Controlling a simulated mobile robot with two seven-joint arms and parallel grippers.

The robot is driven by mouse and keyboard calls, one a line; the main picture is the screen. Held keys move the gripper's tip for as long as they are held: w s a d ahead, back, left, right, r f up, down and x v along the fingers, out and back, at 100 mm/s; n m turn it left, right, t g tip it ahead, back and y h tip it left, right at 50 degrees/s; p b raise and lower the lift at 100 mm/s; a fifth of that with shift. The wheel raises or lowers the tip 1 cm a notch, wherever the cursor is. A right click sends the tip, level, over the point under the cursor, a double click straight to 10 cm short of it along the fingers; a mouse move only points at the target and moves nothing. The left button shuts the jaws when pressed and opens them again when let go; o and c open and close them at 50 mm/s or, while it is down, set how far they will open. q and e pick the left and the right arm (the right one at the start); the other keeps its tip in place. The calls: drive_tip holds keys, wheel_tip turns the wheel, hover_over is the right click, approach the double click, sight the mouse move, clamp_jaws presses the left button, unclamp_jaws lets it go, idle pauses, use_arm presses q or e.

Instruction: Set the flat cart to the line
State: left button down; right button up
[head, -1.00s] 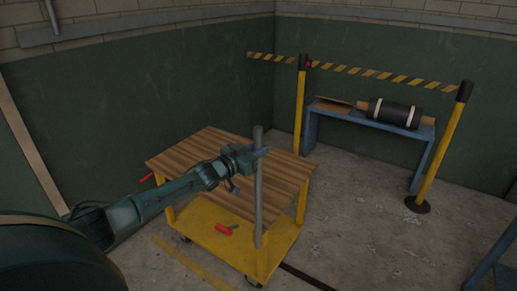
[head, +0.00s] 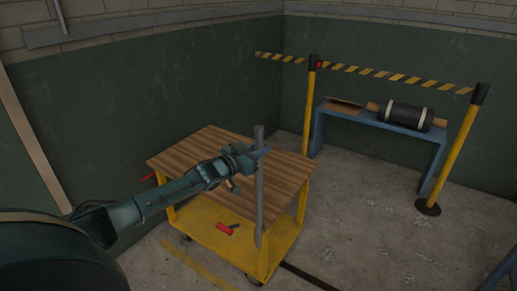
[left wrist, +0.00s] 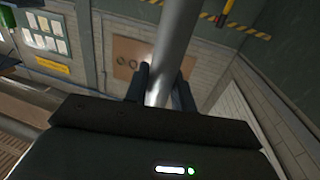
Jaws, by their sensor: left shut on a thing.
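The flat cart (head: 205,146) has a striped wooden top, yellow legs, a yellow lower shelf and small dark wheels. A grey upright post (head: 260,190) stands at its near right edge. My left gripper (head: 260,153) reaches across the top and is shut on this post near its upper end. In the left wrist view the post (left wrist: 175,40) runs up between the two dark fingers. A yellow floor line (head: 197,263) shows at the cart's near left side, partly hidden by the cart. A dark strip (head: 308,278) shows on the floor at its near right. My right gripper is out of view.
A red item (head: 225,229) lies on the lower shelf. Behind are yellow barrier posts (head: 455,150) with striped tape (head: 390,78), and a blue bench (head: 385,126) bearing a dark roll (head: 405,115). Walls close the back and left. Floor right of the cart is clear.

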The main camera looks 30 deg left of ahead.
use_arm(q)
drive_tip(key=shift+a, duration=0.35)
drive_tip(key=c, duration=1.2)
unclamp_jaws()
drive_tip(key=shift+c, duration=0.2)
drive_tip(key=shift+o, duration=0.2)
drive_tip(key=v, duration=1.3)
